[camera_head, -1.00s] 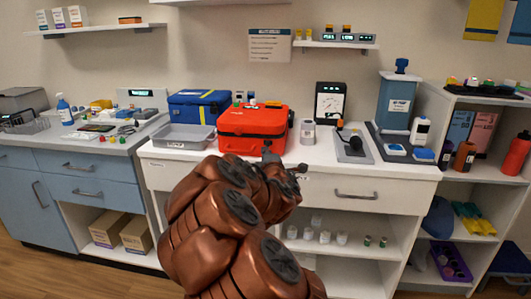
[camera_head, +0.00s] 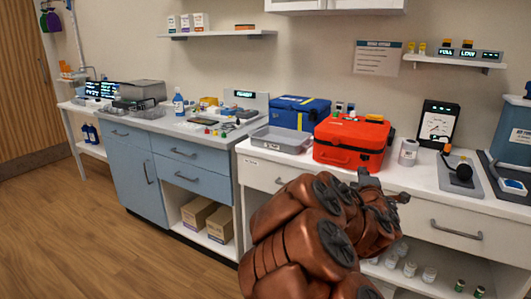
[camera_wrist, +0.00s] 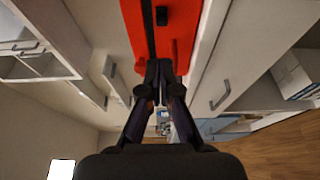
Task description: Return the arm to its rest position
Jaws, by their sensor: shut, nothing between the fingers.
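My copper-coloured arm fills the lower middle of the head view, folded in front of the white counter. My gripper (camera_head: 385,188) shows small and dark at the arm's far end, by the counter's front edge. In the wrist view my gripper (camera_wrist: 160,68) has its two fingertips together, with nothing between them. The red case (camera_head: 350,142) stands on the counter behind the gripper. It also shows in the wrist view (camera_wrist: 183,22), just beyond the fingertips. I cannot tell whether they touch it.
A grey tray (camera_head: 276,140) and a blue case (camera_head: 298,112) stand left of the red case. A white jar (camera_head: 408,151) and a scale-like device (camera_head: 459,172) stand to its right. Blue drawers (camera_head: 180,165) stand further left. The wooden floor (camera_head: 110,235) at left is clear.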

